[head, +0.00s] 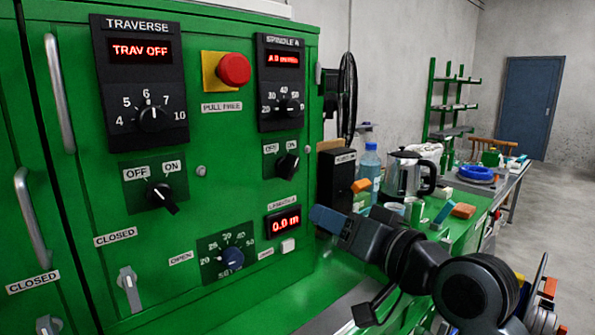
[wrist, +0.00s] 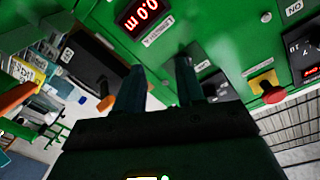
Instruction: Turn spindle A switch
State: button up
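The spindle A switch (head: 287,166) is a black rotary knob on a dark plate with OFF and ON labels, below the SPINDLE A panel (head: 281,82) on the green cabinet. My gripper (head: 328,218) is below and to the right of the switch, in front of the cabinet and apart from the knob. In the wrist view my gripper (wrist: 158,78) has its two fingers apart with nothing between them. The switch plate (wrist: 215,86) shows beside the right finger, which hides part of it.
The length display (head: 284,221) reads 0.0 m below the switch. A red stop button (head: 233,69) and the TRAVERSE panel (head: 141,80) are to the left. A black box (head: 336,185) stands at the cabinet's right edge. A kettle (head: 405,175) and bottle (head: 370,164) stand behind my arm.

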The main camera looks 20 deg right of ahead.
jog(key=n+y, duration=0.1)
send_near(296, 164)
jog(key=w, duration=0.2)
jog(key=x, duration=0.2)
jog(key=p+x, duration=0.1)
jog(key=x, duration=0.2)
jog(key=p+x, duration=0.1)
jog(key=x, duration=0.1)
jog(key=shift+w+a, duration=0.2)
jog(key=shift+a, duration=0.2)
jog(key=c, duration=0.7)
jog(key=shift+o, duration=0.2)
